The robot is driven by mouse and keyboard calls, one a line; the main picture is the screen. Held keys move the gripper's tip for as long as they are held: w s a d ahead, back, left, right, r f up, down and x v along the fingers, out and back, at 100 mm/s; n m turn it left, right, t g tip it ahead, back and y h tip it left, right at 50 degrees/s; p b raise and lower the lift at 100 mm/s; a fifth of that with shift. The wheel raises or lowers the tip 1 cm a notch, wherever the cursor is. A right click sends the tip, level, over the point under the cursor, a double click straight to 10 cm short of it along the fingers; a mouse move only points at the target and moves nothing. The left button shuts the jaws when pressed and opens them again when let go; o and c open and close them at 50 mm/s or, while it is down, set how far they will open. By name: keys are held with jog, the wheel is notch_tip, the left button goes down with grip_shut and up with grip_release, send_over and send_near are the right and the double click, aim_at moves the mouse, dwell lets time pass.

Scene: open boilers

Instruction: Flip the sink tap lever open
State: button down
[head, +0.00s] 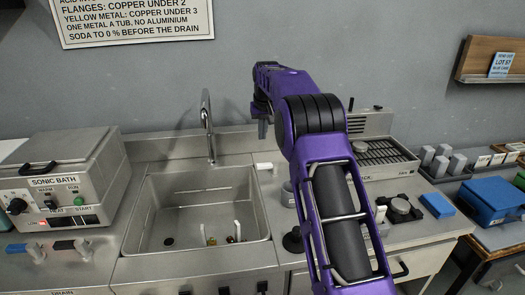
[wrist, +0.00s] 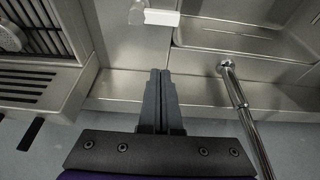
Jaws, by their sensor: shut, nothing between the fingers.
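The chrome gooseneck tap (head: 207,125) stands upright behind the steel sink (head: 150,200). In the wrist view the tap (wrist: 238,100) rises at the right and the sink's edge (wrist: 180,36) is at upper right. My gripper (head: 263,131) is shut and empty, above the counter right of the tap. Its fingers (wrist: 160,78) point toward the bar, apart from it.
A sonic bath (head: 60,185) stands left of the sink. A grilled appliance (head: 380,150) stands right of my arm and fills the wrist view's left side (wrist: 35,85). Small items lie in the sink. A blue box (head: 492,200) is far right. The wall is close behind.

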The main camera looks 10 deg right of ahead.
aim_at(268, 167)
jog(key=x, duration=0.9)
jog(key=shift+w+f, duration=0.1)
jog(key=shift+f, duration=0.25)
jog(key=shift+s+b, duration=0.3)
jog(key=shift+s, duration=1.65)
